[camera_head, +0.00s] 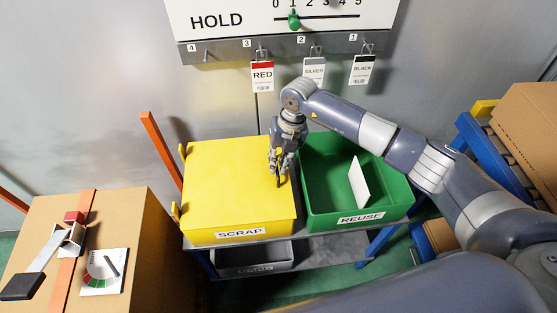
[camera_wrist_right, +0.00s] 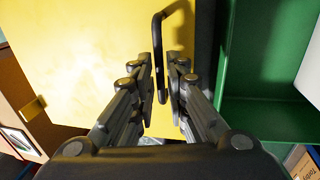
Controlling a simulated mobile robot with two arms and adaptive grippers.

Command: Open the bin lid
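The yellow bin labelled SCRAP has a flat yellow lid (camera_head: 228,185) lying closed over it. It also fills the upper left of the right wrist view (camera_wrist_right: 80,50). A dark bent handle (camera_wrist_right: 157,45) stands on the lid near its right edge. My right gripper (camera_head: 281,163) points down at this edge. My left gripper is not in view.
The open green REUSE bin (camera_head: 325,187), with a white plate (camera_head: 359,183) inside, stands right of the yellow bin. A grey bin (camera_head: 252,261) sits on the lower shelf. A cardboard box (camera_head: 155,245) is at left. Tags hang on a wall rail (camera_head: 228,50) behind.

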